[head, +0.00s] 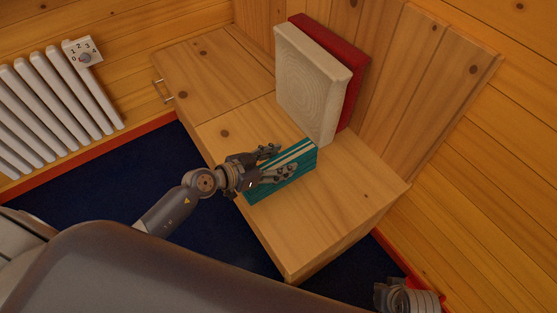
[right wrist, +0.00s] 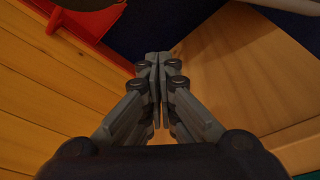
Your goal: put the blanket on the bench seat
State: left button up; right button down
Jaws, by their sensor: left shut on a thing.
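The blanket (head: 302,162) is a folded teal block with pale stripes. My left gripper (head: 272,163) is shut on it from the left. In the head view the blanket overlaps the bench seat (head: 345,198), a light wooden top, near its front edge. I cannot tell whether it touches the seat. The fingers hide part of the blanket. My right gripper (right wrist: 158,62) is shut with its fingertips together, and nothing shows between them. It is low beside the bench, away from the blanket.
A cream cushion (head: 308,85) and a red cushion (head: 355,95) lean on the wooden backrest at the rear of the seat. A white radiator (head: 62,100) is on the left wall. The seat's right part is clear. Dark blue carpet (head: 110,185) covers the floor.

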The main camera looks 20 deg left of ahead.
pick_arm(q)
jog(key=o, duration=1.1)
pick_arm(e)
jog(key=shift+f, duration=0.1)
pick_arm(q)
jog(key=shift+s+r, duration=0.1)
jog(key=shift+r, duration=0.05)
jog(key=shift+s+a+r, duration=0.1)
jog(key=shift+s+a, duration=0.1)
jog(key=shift+a, duration=0.05)
jog(key=p+v, duration=0.3)
jog(key=v, duration=0.6)
jog(key=shift+s+a+r, duration=0.15)
jog(key=shift+s+a, duration=0.05)
jog(key=shift+s, duration=0.1)
jog(key=shift+s+a+r, duration=0.25)
jog(key=shift+s+a, duration=0.15)
jog(key=shift+s, duration=0.1)
pick_arm(e)
jog(key=s+f, duration=0.3)
jog(key=f, duration=0.7)
jog(key=shift+s+d+f+g, duration=0.15)
jog(key=shift+s+f+g, duration=0.15)
jog(key=shift+g, duration=0.1)
